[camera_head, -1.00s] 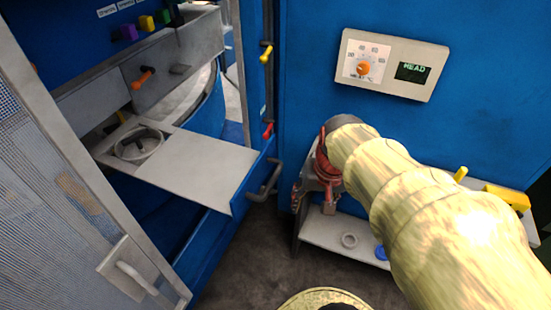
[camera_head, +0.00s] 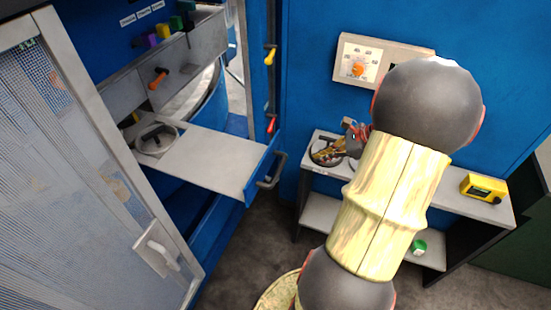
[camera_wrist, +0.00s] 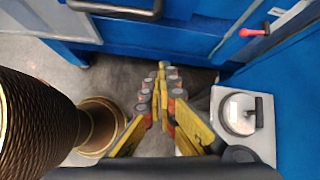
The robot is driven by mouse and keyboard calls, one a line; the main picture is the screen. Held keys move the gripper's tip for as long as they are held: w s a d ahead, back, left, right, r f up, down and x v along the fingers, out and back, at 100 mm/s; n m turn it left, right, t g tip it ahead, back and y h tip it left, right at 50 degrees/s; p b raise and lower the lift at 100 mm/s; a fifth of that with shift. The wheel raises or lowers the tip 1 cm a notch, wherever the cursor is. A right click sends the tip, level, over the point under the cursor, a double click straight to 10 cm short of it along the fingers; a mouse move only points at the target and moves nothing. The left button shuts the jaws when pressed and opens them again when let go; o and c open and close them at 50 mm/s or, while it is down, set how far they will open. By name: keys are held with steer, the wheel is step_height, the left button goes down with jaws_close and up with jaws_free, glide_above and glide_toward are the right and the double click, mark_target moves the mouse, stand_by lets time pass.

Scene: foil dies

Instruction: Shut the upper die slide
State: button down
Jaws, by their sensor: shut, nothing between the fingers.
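The die slide (camera_head: 215,163) is pulled out of the blue machine in the head view. It is a flat grey plate with a round metal die (camera_head: 156,139) near its inner end, a blue front and a dark grey bar handle (camera_head: 273,171). The handle also shows at the top of the wrist view (camera_wrist: 115,11). My gripper (camera_head: 322,156) is to the right of the handle, apart from it, over the low shelf's left end in the head view. In the wrist view its yellow fingers (camera_wrist: 163,78) are together and empty, pointing toward the floor and blue front.
A mesh door (camera_head: 90,150) stands open at left. A yellow lever (camera_head: 270,56) and red lever (camera_head: 270,124) are on the post above the handle. A shelf (camera_head: 430,192) at right holds a yellow device (camera_head: 483,187). Dark floor (camera_head: 245,235) is free below the slide.

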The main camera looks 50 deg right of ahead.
steer(key=w+a+f+m, duration=0.1)
steer(key=w+a+f, duration=0.1)
steer(key=w, duration=0.3)
steer(key=w+a+f+m, duration=0.1)
steer(key=w+a+f, duration=0.1)
steer(key=w, duration=0.4)
steer(key=shift+w+f+t+p, duration=0.3)
steer(key=shift+f, duration=0.45)
steer(key=shift+a, duration=0.1)
